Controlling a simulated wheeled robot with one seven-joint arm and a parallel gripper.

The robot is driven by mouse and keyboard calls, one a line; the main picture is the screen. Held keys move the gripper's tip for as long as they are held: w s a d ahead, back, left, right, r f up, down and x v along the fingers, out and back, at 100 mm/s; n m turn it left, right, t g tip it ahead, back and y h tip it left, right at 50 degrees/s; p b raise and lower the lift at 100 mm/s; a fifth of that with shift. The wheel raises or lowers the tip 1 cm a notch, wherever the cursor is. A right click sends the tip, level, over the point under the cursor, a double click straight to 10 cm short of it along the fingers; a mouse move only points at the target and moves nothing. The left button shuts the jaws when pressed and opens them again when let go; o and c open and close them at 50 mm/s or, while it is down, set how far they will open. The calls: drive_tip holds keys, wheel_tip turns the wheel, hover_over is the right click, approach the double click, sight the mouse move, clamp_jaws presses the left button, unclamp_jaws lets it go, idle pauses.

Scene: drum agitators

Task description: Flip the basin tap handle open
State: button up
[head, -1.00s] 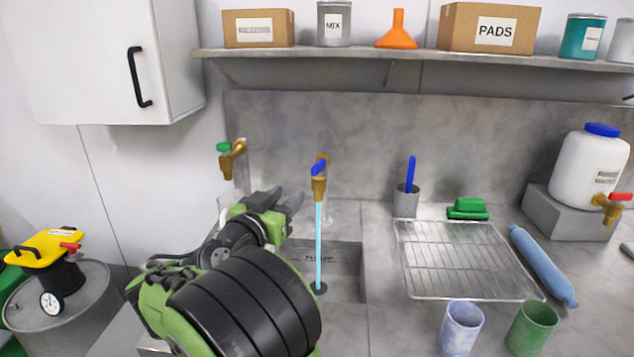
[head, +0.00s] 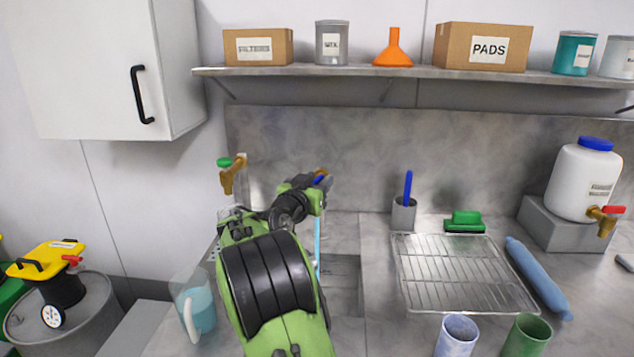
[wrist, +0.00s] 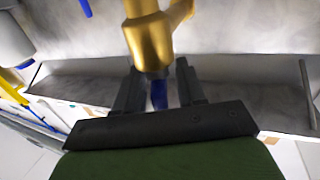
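The basin tap is brass with a blue handle (head: 322,181) and stands at the back of the sink (head: 345,285). My arm hides most of it in the head view. A light blue stream (head: 317,237) shows below the tap. In the wrist view the brass tap body (wrist: 148,40) is close in front, and the blue handle (wrist: 158,94) lies between my two fingers. My gripper (wrist: 160,76) is open around the handle, with a small gap visible on each side. In the head view my gripper (head: 318,188) is at the tap.
Another brass tap with a green handle (head: 226,163) is on the wall at left. A clear jug (head: 195,305) holding blue liquid stands left of my arm. A wire rack (head: 462,272), a brush holder (head: 403,213) and cups are at right. A shelf (head: 420,72) runs above.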

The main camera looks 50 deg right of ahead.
clamp_jaws()
drive_tip(key=shift+s+d+f+n+t+y+b, duration=0.1)
drive_tip(key=shift+s+n+t+y+b, duration=0.1)
drive_tip(key=shift+n+t+y+b, duration=0.9)
drive_tip(key=shift+w+n+t+y+b, duration=0.2)
drive_tip(key=shift+n+t+y+b, duration=0.25)
drive_tip(key=shift+n+t, duration=0.8)
drive_tip(key=shift+m+t, duration=0.35)
unclamp_jaws()
drive_tip(key=b+v, duration=0.1)
drive_tip(key=v, duration=1.5)
drive_tip(key=shift+w, duration=0.1)
